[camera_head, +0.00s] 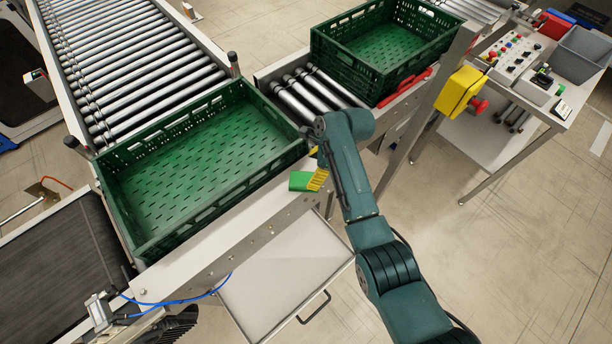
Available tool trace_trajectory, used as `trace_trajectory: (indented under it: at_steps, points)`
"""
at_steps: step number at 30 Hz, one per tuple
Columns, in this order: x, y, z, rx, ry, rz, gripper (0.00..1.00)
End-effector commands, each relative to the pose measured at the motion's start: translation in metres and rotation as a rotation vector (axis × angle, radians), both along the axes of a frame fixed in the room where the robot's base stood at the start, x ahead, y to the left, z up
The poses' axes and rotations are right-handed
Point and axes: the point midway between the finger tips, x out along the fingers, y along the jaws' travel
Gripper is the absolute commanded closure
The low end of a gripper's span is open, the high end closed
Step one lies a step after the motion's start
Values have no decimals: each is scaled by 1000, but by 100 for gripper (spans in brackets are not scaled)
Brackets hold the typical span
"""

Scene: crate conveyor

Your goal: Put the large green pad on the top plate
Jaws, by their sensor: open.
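A small bright green block (300,181), which looks like the green pad, is at the front edge of the pale metal ledge beside the near crate. A yellow ribbed piece (318,180) is right against its right side. I cannot tell whether that piece is part of my gripper or a separate thing. My gripper (321,168) is at the end of the teal arm, just above and right of the green block. It is open, and its fingers are mostly hidden by the arm. I cannot tell whether it touches the block. No plate is clearly recognizable as the top plate; the pale ledge (225,225) is a flat surface there.
An empty green crate (272,112) stands left of my arm; another green crate (355,78) stands behind on rollers (305,92). A yellow box with a red button (461,92) is on a post at right. A pale drawer-like panel (285,280) lies below the ledge.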

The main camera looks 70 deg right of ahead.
Motion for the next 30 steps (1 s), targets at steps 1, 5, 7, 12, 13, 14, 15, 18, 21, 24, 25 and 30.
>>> trace_trajectory:
  at_steps: [1,5,7,12,13,14,15,18,21,24,25,30]
  points:
    - [-5,-1,12,-2,-2,-1,12]
    - [-13,-4,33,-2,-1,-1,12]
    - [-16,-4,39,1,0,0,12]
    - [-18,-4,43,2,1,1,12]
    - [-18,-4,43,2,1,1,12]
    - [-18,-4,43,2,0,1,12]
    - [-18,-4,43,2,0,1,12]
    - [-13,-4,45,-16,-6,19,12]
    - [21,1,65,-162,-65,170,12]
    - [89,24,113,-488,-179,487,12]
    - [111,37,133,-611,-219,601,12]
    - [194,145,266,-1370,-401,1125,12]
